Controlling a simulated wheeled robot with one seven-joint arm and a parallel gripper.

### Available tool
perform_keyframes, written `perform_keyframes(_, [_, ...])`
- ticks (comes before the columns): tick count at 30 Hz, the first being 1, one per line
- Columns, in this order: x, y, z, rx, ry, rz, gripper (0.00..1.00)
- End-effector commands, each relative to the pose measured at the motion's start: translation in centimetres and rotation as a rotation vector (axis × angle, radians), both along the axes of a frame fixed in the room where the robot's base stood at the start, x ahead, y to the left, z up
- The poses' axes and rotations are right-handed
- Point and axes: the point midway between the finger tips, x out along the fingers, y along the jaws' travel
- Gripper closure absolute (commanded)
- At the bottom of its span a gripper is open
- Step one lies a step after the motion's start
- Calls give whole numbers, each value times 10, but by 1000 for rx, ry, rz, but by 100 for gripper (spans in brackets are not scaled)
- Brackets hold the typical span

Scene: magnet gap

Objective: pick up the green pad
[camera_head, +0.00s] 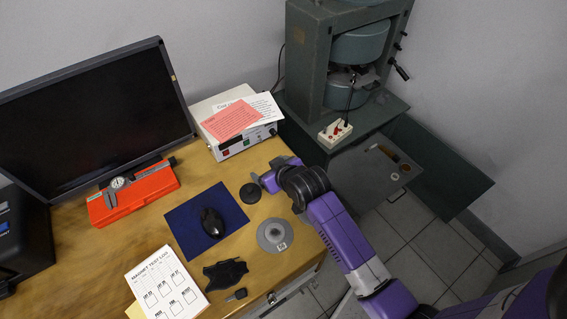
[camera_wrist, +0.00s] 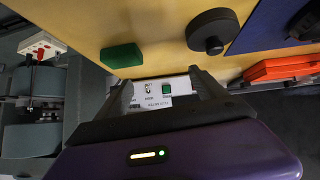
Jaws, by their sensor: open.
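The green pad (camera_wrist: 121,56) is a small dark green block. In the wrist view it lies on the wooden table, up and to the left of my gripper (camera_wrist: 161,76). My gripper's two fingers are spread apart with nothing between them, and the pad is outside them. In the head view my gripper (camera_head: 268,180) is low over the table's right part, in front of the white instrument box. I cannot make out the pad in the head view; my arm may hide it.
A black round puck (camera_head: 250,193) sits close to my gripper; it also shows in the wrist view (camera_wrist: 213,32). A blue mat (camera_head: 183,222) with a mouse, a grey disc (camera_head: 274,235), and the white box (camera_head: 236,138) are near. The magnet frame (camera_head: 345,60) stands beyond the table.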

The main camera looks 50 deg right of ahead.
Motion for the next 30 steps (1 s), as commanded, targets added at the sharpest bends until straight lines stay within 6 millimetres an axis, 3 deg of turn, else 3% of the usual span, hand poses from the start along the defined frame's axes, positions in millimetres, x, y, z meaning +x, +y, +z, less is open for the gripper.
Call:
perform_keyframes(1, [11, -12, 0, 17, 66, -11, 20])
perform_keyframes(7, [23, -40, -4, 100, 333, -30, 20])
perform_keyframes(13, [21, -61, 20, 200, 587, -38, 20])
perform_keyframes(21, [-3, -62, 40, 289, 796, -22, 20])
perform_keyframes(30, [-5, -61, 13, 296, 811, -21, 20])
